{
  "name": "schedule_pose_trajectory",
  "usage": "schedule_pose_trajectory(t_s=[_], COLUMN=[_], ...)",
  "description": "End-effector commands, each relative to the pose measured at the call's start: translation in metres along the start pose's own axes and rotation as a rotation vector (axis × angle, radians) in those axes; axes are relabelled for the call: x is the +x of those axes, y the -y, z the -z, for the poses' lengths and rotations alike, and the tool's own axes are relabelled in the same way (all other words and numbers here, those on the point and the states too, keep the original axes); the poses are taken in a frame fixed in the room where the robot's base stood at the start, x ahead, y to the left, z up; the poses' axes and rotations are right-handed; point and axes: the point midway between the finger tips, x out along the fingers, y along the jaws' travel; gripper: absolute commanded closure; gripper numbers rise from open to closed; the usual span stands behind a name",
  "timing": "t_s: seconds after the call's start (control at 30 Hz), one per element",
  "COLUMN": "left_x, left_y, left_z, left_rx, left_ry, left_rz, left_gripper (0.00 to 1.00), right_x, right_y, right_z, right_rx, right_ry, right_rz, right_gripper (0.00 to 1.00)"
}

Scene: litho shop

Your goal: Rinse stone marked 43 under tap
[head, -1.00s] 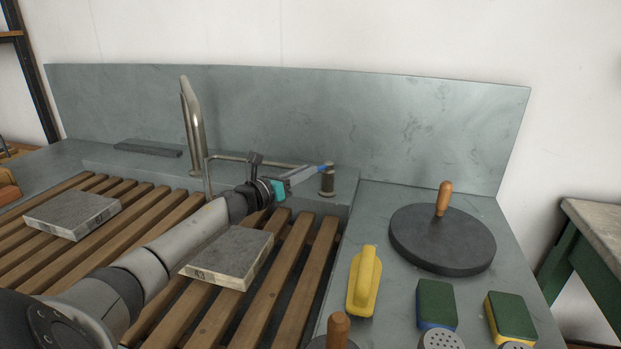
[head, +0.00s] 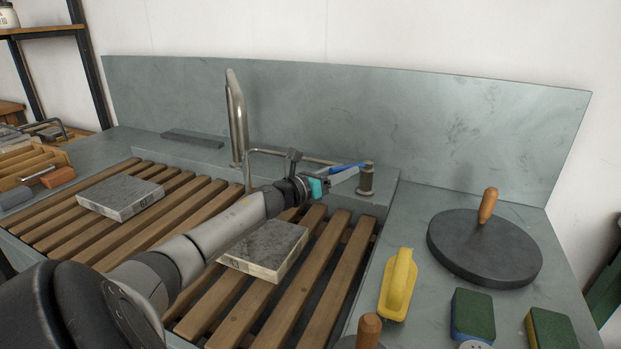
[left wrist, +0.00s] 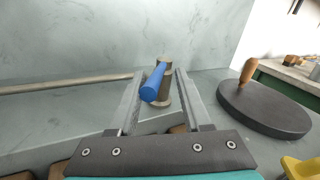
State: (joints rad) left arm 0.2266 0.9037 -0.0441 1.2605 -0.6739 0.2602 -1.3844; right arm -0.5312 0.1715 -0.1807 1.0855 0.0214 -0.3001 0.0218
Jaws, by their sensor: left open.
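The stone marked 43 (head: 265,248) is a grey slab lying flat on the wooden slats, beside my left forearm. Its number is on the near edge and is hard to read now. The tall metal tap (head: 237,120) stands behind the slats; no water is visible. Its pipe runs right to a valve post (head: 366,181) with a blue lever. My left gripper (head: 352,171) is at that post. In the left wrist view the blue lever (left wrist: 154,84) lies between the two open fingers (left wrist: 160,76), without clear contact. My right gripper is not in view.
Another numbered stone (head: 120,197) lies on the slats at left. On the right counter are a round dark disc with a wooden knob (head: 484,248), a yellow-handled tool (head: 397,284) and green sponges (head: 473,313). A tall backsplash (head: 420,130) closes off the back.

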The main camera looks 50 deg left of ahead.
Motion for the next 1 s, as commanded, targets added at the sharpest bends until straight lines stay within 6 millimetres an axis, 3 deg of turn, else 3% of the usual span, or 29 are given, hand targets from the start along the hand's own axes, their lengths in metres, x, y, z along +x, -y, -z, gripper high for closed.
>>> schedule_pose_trajectory(t_s=[0.03, 0.57, 1.0], left_x=[-0.005, -0.060, -0.119], left_y=[-0.002, -0.003, -0.006], left_z=[0.008, 0.007, 0.006], left_rx=[0.000, -0.004, -0.006], left_ry=[-0.002, -0.001, 0.003], left_rz=[-0.001, 0.000, -0.003], left_gripper=[0.52, 0.52, 0.52], right_x=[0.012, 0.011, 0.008], right_y=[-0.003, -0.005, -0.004], right_z=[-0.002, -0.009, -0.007], right_rx=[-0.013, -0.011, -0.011], right_ry=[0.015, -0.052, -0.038], right_rz=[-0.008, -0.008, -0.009], right_gripper=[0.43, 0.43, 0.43])
